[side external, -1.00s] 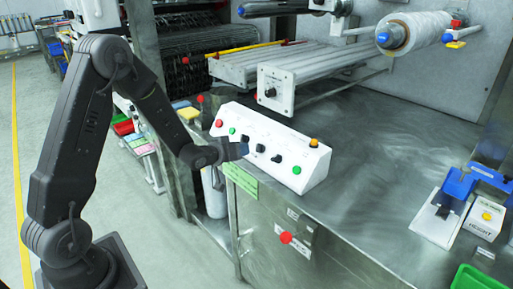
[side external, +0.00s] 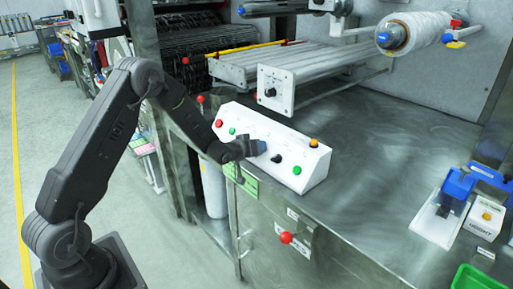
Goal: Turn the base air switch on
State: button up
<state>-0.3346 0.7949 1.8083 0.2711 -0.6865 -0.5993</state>
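A white sloped control box (side external: 310,172) stands on the front edge of the steel worktop. Its face carries a red button (side external: 219,123), a green button (side external: 232,131), a row of black rotary switches and another green button (side external: 297,170). One black switch (side external: 275,158) shows clear of my gripper, right of it. My gripper (side external: 260,148) is at the face of the box, over the middle of the switch row, and hides the switches there. I cannot tell whether its fingers touch or grip a switch. The labels are too small to read, so the base air switch cannot be singled out.
An orange button (side external: 313,143) tops the box's right end. A red emergency knob (side external: 286,238) sticks out from the cabinet front below.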

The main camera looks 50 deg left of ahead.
jog(key=c, duration=0.4)
jog(key=shift+m, duration=0.4)
jog(key=m+h, duration=0.1)
jog(key=m, duration=0.2)
jog(key=m+h, duration=0.1)
jog(key=m, duration=0.2)
jog(key=shift+t, duration=0.3)
jog(key=m+h, duration=0.1)
jog(key=m, duration=0.2)
jog(key=m+h, duration=0.1)
jog(key=m, duration=0.2)
jog(key=shift+m, duration=0.7)
jog(key=o, duration=0.5)
jog(key=shift+g, duration=0.4)
